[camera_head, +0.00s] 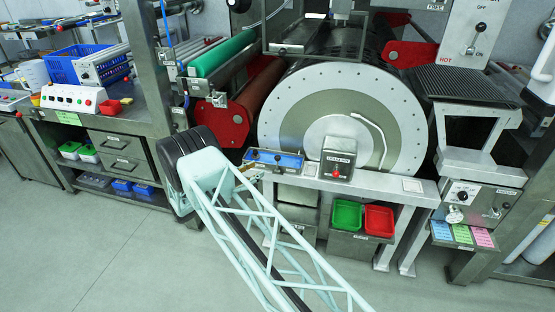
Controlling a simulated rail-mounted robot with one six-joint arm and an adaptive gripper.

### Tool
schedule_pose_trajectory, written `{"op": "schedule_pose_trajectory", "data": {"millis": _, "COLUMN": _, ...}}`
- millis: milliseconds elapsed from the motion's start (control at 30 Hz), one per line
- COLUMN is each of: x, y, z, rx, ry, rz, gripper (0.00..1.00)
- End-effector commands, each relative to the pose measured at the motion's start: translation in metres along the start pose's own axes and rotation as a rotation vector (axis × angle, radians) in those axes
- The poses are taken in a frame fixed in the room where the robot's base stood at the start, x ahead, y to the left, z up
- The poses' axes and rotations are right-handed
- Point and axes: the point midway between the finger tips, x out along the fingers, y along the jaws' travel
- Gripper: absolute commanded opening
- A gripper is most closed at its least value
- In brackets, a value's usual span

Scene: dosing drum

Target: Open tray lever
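A shallow blue panel or tray (290,163) with small dark knobs or levers sits on the grey ledge in front of the large drum (292,108). I cannot tell for certain which part is the tray lever. My pale lattice arm rises from the bottom to a black joint left of the blue panel. My gripper cannot be made out; it is hidden behind the arm or out of frame.
A grey box with a red button (337,173) stands on the ledge. Below are a green bin (347,214) and a red bin (379,221). A lever panel (478,32) is at upper right. A workbench with a blue basket (86,65) stands left. The floor at lower left is clear.

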Motion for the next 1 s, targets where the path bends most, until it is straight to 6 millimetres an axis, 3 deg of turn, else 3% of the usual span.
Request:
{"op": "schedule_pose_trajectory", "data": {"millis": 367, "x": 0.015, "y": 0.000, "z": 0.000, "rx": 0.000, "ry": 0.000, "rz": 0.000, "gripper": 0.31}}
{"op": "schedule_pose_trajectory", "data": {"millis": 1000, "x": 0.096, "y": -0.001, "z": -0.001, "rx": 0.001, "ry": 0.000, "rz": -0.002, "gripper": 0.31}}
